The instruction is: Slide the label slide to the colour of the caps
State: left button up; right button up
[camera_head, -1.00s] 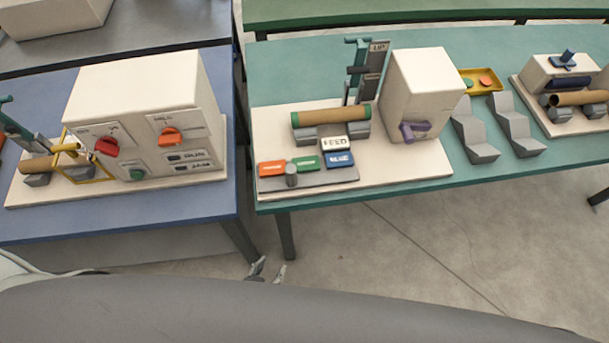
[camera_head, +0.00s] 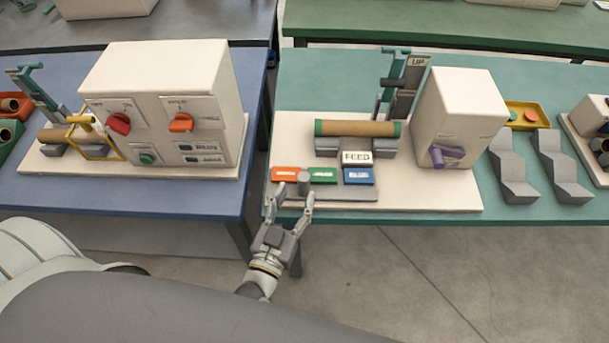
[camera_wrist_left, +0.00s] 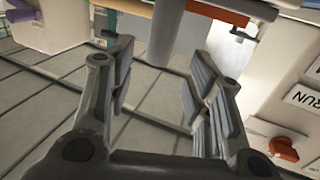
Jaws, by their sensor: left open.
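The label slide is a grey plate (camera_head: 350,194) at the front of the winder's cream base, with a short grey knob (camera_head: 303,183). Behind the knob are an orange label (camera_head: 286,174), a green label (camera_head: 323,175) and a blue label (camera_head: 359,176). The knob stands between orange and green. The brown tube has green caps (camera_head: 319,128) at its ends. My left gripper (camera_head: 295,192) is open at the knob, fingers pointing at it. In the left wrist view the knob (camera_wrist_left: 166,35) shows beyond the open fingers; contact cannot be told. My right gripper is not in view.
A white FEED button (camera_head: 357,157) sits behind the labels. A cream box with a purple lever (camera_head: 447,157) stands to the right. Another machine (camera_head: 160,90) is on the blue table at left. Bare floor lies in front of the tables.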

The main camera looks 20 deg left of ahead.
aim_at(301, 184)
pick_arm(q)
jog(key=w, duration=0.6)
jog(key=shift+w+d+p, duration=0.15)
jog(key=shift+p, duration=0.25)
grip_shut()
